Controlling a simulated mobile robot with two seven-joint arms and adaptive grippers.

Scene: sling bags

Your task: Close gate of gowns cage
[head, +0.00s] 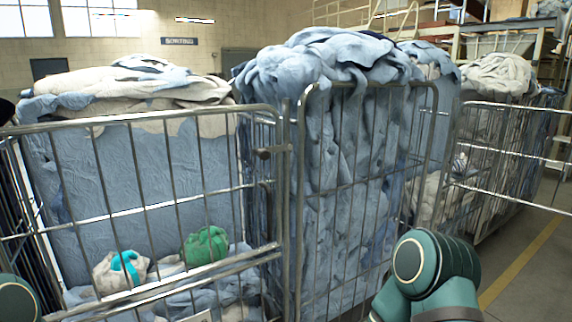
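Several wire cages hold linen, and I cannot tell which is the gowns cage. The left cage (150,207) has a barred front, with blue cloth, a green bundle (205,246) and a white and turquoise bundle (120,271) behind it. The middle cage (299,190) is heaped above its rim with blue cloth (330,58). A barred panel (500,196) at the right reaches out past the picture's edge; it looks like a gate standing open. Both grippers are out of view; only teal parts of my arms show at the bottom.
Another cage with pale cloth (500,75) stands behind at the right. A yellow line (522,262) runs along the grey floor, which looks clear at the lower right. Racks and railings stand at the back, and a dark sign (179,41) hangs on the wall.

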